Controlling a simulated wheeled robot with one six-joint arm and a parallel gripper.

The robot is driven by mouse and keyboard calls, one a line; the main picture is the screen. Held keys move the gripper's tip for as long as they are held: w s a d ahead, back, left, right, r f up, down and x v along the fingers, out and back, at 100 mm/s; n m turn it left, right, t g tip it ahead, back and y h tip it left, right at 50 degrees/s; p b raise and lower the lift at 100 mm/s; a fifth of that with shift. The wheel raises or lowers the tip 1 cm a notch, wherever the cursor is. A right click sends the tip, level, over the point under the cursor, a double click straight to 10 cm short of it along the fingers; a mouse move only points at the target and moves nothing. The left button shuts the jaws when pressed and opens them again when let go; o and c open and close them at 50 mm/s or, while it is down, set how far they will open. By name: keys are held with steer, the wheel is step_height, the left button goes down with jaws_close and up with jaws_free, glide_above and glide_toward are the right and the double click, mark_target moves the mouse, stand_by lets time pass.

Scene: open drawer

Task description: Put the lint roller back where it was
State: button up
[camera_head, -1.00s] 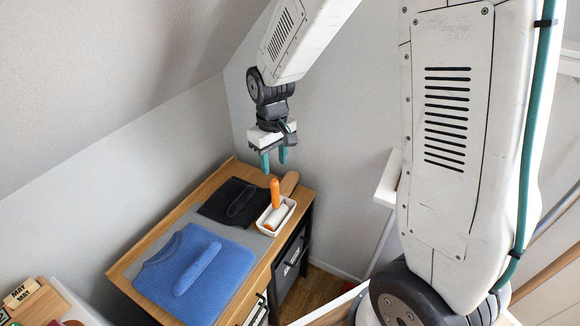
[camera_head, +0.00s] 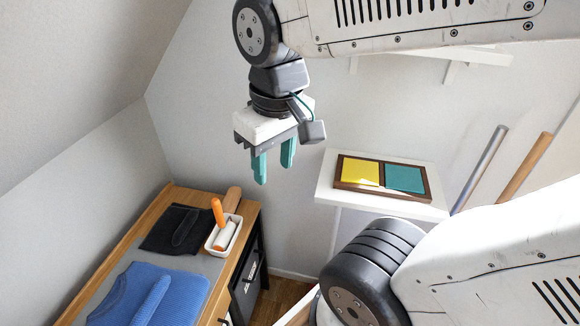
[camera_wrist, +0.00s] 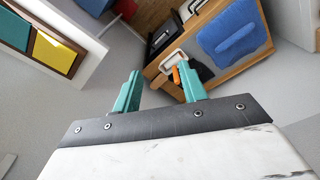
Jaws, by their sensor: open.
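The lint roller (camera_head: 217,211) has an orange handle and a pale roller.
The dresser top (camera_head: 88,300) holds a folded blue garment (camera_head: 190,297) and a folded black cloth (camera_head: 163,228) on a grey mat. A white shelf (camera_head: 325,190) at right carries a framed yellow and teal panel (camera_head: 385,177).

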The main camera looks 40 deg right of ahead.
steer(key=shift+s+d+r, duration=0.1)
steer(key=shift+s+r, duration=0.1)
steer(key=shift+s, duration=1.65)
